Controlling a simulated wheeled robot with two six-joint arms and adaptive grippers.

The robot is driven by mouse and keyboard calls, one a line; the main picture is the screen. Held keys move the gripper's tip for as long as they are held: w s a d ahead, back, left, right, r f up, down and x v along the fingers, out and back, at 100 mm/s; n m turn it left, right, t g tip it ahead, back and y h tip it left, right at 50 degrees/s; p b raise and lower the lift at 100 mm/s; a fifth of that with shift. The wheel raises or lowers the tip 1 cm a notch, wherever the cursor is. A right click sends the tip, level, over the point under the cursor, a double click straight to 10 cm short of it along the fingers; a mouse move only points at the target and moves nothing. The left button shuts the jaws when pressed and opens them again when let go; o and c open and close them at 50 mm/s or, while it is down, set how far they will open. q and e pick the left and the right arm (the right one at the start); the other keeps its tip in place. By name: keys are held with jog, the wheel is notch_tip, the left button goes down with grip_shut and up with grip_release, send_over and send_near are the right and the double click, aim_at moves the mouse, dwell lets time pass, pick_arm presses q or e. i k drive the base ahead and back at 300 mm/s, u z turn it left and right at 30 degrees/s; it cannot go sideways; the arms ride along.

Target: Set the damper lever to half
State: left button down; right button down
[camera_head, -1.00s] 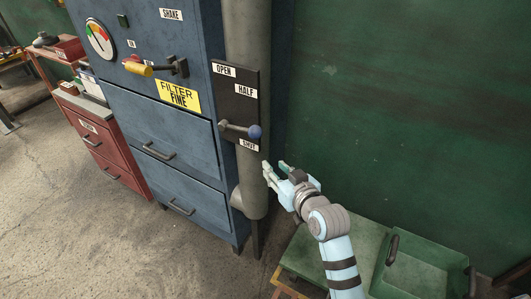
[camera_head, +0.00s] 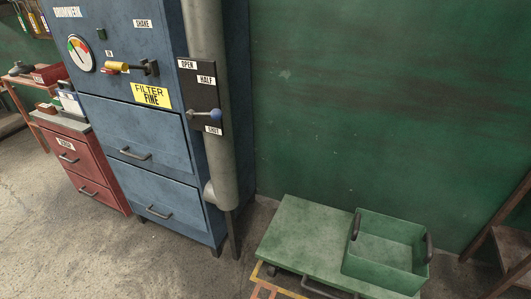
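The lever lies roughly level, just above the SHUT label and well below HALF. Neither of my grippers is in view, and nothing touches the lever.
A blue cabinet (camera_head: 150,185) with drawers, a gauge (camera_head: 80,54) and a yellow-handled lever (camera_head: 117,67) stands left of the pipe. A green cart (camera_head: 300,237) bearing a green bin (camera_head: 385,270) stands at the lower right, before the green wall. The floor in front of the cabinet is clear.

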aim_at(204, 115)
jog(key=z, duration=0.3)
jog(key=k, duration=0.35)
jog(key=u, duration=1.15)
jog(key=i, duration=0.7)
jog(key=u, duration=0.4)
